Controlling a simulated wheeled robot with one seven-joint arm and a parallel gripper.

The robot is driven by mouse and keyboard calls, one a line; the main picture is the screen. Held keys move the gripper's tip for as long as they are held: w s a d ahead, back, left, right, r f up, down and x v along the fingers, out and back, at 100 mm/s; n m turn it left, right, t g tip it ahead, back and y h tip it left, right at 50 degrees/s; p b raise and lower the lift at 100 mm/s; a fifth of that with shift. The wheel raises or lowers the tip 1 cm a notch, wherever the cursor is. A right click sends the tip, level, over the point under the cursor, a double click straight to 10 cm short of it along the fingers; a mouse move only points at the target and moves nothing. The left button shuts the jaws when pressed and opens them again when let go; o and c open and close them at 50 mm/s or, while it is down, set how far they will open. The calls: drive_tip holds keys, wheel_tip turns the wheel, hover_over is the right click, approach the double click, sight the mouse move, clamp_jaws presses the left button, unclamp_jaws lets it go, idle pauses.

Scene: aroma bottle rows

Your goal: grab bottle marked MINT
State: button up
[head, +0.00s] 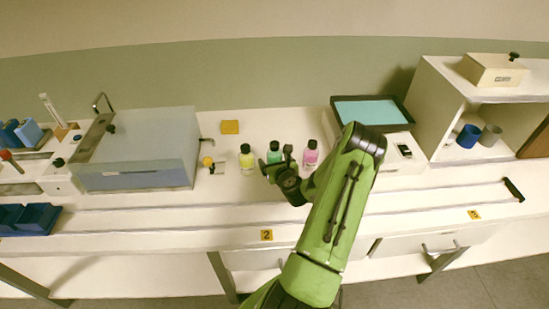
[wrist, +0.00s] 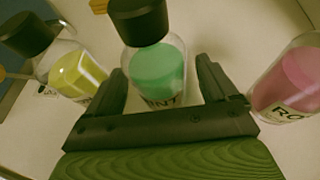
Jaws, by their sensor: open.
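The green bottle (wrist: 157,72) with a black cap stands upright on the bench. Its label is partly hidden, and the letters that show read like "NT". It also shows in the head view (head: 274,154), behind my gripper. My gripper (wrist: 162,85) is open, with one finger on each side of the green bottle's lower part. I cannot tell whether the fingers touch it. In the head view my gripper (head: 279,168) is just in front of that bottle.
A yellow bottle (wrist: 75,72) stands close on the left. A pink bottle (wrist: 289,80), its label starting "RO", stands close on the right. A clear-lidded box (head: 140,150) is further left and a teal-topped device (head: 370,112) further right. The front bench strip is mostly clear.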

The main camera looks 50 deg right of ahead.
drive_tip(key=shift+w+d+f, duration=0.25)
drive_tip(key=shift+w+d, duration=0.1)
drive_tip(key=shift+w, duration=0.1)
drive_tip(key=c, duration=1.1)
drive_tip(key=shift+r, duration=0.15)
drive_tip(key=shift+c, duration=0.5)
